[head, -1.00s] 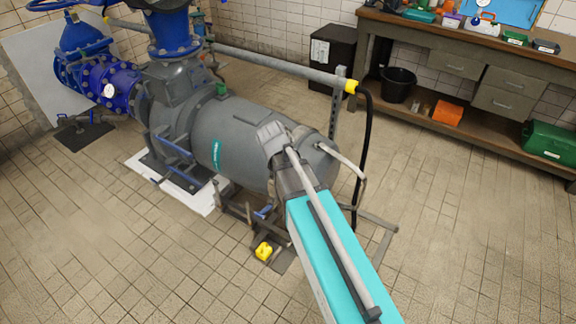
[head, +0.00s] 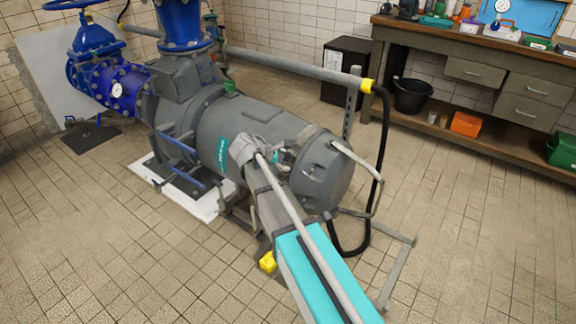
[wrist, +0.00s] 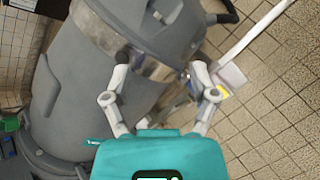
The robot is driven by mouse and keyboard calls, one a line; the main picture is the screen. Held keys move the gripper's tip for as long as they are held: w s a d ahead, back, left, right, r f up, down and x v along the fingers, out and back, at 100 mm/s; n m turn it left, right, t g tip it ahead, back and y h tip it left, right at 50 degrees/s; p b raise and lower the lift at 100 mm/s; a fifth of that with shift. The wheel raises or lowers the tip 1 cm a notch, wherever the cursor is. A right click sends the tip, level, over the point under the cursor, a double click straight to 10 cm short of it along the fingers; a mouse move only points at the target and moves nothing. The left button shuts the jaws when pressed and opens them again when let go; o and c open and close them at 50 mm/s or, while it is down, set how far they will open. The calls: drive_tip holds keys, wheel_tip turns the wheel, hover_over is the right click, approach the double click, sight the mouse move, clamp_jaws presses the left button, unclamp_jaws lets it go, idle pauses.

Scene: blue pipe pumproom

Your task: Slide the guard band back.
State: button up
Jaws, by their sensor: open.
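The grey motor (head: 245,130) lies on its side, its domed end cap (head: 325,175) facing the front right. In the wrist view a shiny metal band, seemingly the guard band (wrist: 100,38), runs around the motor beside the end cap. My gripper (wrist: 157,67) is open, its two fingers apart. The left fingertip overlaps the band in the picture; the right one is near the motor's right edge. Whether either touches cannot be told. In the head view my wrist hides part of the motor, and my gripper (head: 286,156) shows only in part behind it.
A black hose (head: 379,160) and a bent grey rail (head: 378,180) stand right of the end cap. A yellow object (head: 267,262) is low by the motor's stand. A workbench (head: 450,45) stands at the back right.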

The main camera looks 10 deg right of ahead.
sight(287, 155)
drive_tip(key=w+a+f+n+t+h+b, duration=0.2)
drive_tip(key=w+a+f+n+t+b, duration=0.1)
drive_tip(key=w+a+f+n+b, duration=0.2)
drive_tip(key=shift+w+a+n+b, duration=0.6)
drive_tip(key=shift+w+b, duration=0.6)
drive_tip(key=shift+b, duration=0.5)
drive_tip(key=b+x, duration=0.5)
drive_tip(key=x, duration=0.8)
drive_tip(key=shift+w+d+f, duration=0.1)
drive_tip(key=shift+w+d, duration=0.1)
drive_tip(key=shift+d, duration=0.15)
clamp_jaws()
